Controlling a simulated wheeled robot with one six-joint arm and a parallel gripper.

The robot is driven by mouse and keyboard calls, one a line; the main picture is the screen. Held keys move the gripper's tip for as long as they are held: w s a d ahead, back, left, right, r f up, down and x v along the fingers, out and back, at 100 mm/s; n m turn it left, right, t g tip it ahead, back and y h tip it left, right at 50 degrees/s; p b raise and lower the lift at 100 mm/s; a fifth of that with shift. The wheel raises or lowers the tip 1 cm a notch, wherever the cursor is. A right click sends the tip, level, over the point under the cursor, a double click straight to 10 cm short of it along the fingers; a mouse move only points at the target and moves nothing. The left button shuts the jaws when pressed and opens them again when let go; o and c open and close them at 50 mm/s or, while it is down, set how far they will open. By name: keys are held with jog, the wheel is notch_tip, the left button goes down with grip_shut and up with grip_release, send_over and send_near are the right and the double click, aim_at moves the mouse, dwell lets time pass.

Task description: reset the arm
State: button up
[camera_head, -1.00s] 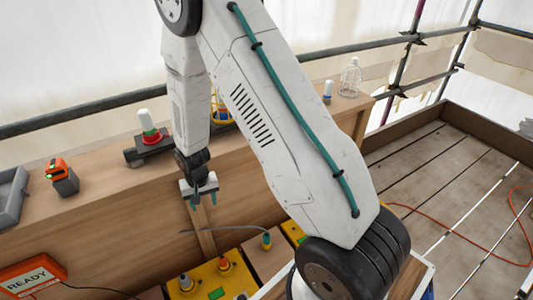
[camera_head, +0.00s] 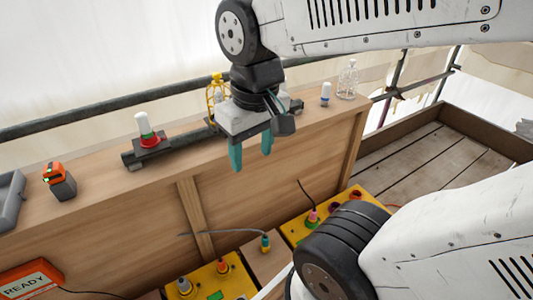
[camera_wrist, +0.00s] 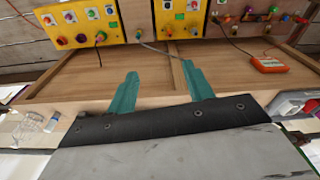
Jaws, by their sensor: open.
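My gripper (camera_head: 252,155) hangs in front of the wooden shelf wall in the head view, with its teal fingers pointing down, apart and empty. In the wrist view my gripper (camera_wrist: 160,88) also shows open, with nothing between the fingers. My arm reaches in from the right, its upper link nearly level across the top of the head view. The gripper hides part of the shelf and part of the yellow caged lamp (camera_head: 216,95) behind it.
Yellow control boxes (camera_head: 217,280) with cables stand below. An orange READY display (camera_head: 30,281) is at lower left.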

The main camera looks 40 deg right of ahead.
jog(key=s, duration=0.3)
jog(key=shift+s+r, duration=0.35)
jog(key=shift+r, duration=0.05)
